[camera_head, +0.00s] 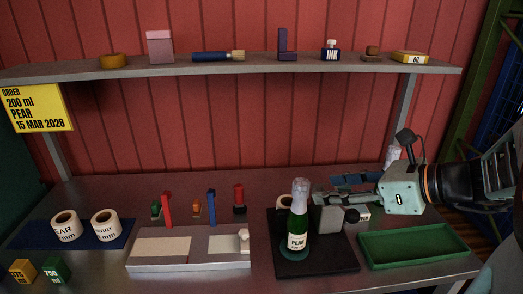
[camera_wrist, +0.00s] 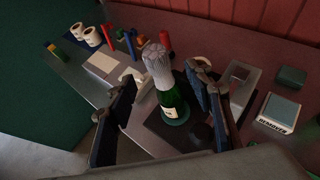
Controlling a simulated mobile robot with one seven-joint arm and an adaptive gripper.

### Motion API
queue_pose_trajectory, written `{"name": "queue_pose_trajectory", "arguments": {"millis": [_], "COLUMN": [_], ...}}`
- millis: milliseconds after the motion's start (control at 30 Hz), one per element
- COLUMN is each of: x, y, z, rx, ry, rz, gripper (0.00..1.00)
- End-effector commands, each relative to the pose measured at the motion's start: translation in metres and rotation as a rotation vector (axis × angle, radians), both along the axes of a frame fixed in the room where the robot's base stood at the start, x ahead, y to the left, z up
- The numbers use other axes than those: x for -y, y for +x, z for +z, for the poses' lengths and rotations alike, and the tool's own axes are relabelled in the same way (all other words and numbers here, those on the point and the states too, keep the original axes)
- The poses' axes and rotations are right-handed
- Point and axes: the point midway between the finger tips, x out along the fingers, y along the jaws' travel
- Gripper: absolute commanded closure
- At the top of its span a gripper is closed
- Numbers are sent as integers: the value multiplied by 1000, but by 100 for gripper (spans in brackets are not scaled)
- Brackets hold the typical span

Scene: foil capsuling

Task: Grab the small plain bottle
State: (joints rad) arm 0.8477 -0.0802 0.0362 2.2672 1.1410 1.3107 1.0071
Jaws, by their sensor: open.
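A green bottle (camera_head: 297,235) with a silver foil top and a PEAR label stands upright on a dark square mat (camera_head: 333,266). No plainly unlabelled bottle can be made out. My gripper (camera_head: 328,188) is open and empty, reaching in from the right, its fingers pointing left toward the bottle. In the wrist view, the bottle (camera_wrist: 170,100) appears between the two spread fingers of my gripper (camera_wrist: 163,76), with the foil top toward the camera. No contact is visible. A small whitish item (camera_head: 393,153) behind my wrist is partly hidden.
A grey block device (camera_head: 328,214) stands right of the bottle. A green tray (camera_head: 414,259) lies at right, empty. A pale fixture (camera_head: 188,263), label rolls (camera_head: 66,225) on a blue mat and coloured tools stand left. The shelf (camera_head: 270,66) above holds small items, including an ink bottle (camera_head: 331,52).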

Motion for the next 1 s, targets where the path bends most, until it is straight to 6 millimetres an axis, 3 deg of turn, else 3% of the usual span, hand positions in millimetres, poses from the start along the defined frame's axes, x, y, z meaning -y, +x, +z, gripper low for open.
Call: {"name": "queue_pose_trajectory", "arguments": {"millis": [633,967,1000], "x": [-52,-56,-56], "y": [47,52,52], "z": [-40,-43,-43], "rx": [0,1,1], "ry": [0,-1,-1], "rz": [3,1,1], "gripper": [53,53,57]}}
